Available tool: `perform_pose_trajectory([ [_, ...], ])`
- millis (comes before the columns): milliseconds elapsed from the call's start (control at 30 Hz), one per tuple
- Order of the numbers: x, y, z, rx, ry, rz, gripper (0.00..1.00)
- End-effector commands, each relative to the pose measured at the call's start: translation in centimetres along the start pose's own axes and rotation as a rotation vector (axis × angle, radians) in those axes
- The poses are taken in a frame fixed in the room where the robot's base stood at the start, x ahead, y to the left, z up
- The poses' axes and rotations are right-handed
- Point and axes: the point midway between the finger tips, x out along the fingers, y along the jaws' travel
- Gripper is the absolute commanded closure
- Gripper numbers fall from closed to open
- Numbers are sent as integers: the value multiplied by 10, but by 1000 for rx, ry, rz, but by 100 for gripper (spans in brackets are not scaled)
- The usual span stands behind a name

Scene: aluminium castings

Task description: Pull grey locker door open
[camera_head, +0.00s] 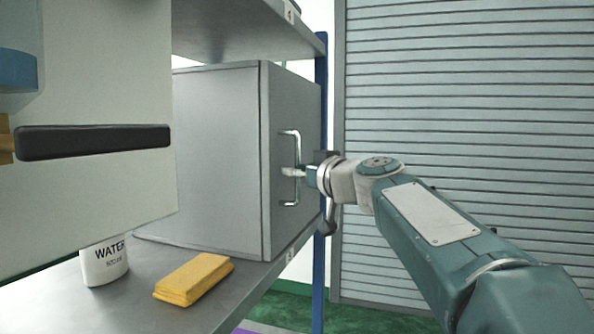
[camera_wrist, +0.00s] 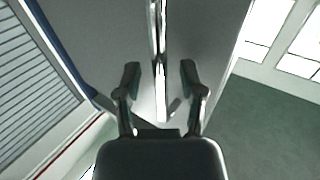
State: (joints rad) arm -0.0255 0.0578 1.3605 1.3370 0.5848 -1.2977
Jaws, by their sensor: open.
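The grey locker (camera_head: 215,155) stands on a shelf, and its door (camera_head: 308,110) faces right and looks shut in the head view. A silver bar handle (camera_head: 297,140) stands upright on the door. My gripper (camera_head: 290,172) is at the handle, level with its middle. In the wrist view my gripper (camera_wrist: 160,80) is open, with one dark finger on each side of the handle (camera_wrist: 160,85). The fingers look apart from the bar. The grey door (camera_wrist: 205,40) lies behind it.
A blue post (camera_head: 319,270) stands just behind the door's far edge. A slatted grey shutter (camera_head: 460,90) fills the right background.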

Motion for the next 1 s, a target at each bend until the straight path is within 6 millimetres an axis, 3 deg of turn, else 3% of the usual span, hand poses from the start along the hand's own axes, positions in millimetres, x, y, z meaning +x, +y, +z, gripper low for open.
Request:
perform_pose_trajectory([
  [267,3,0,0,0,0,0,49],
  [300,3,0,0,0,0,0,53],
  [400,3,0,0,0,0,0,98],
  [433,3,0,0,0,0,0,100],
  [767,1,2,0,0,0,-5,100],
  [1000,-12,14,0,0,0,-60,100],
])
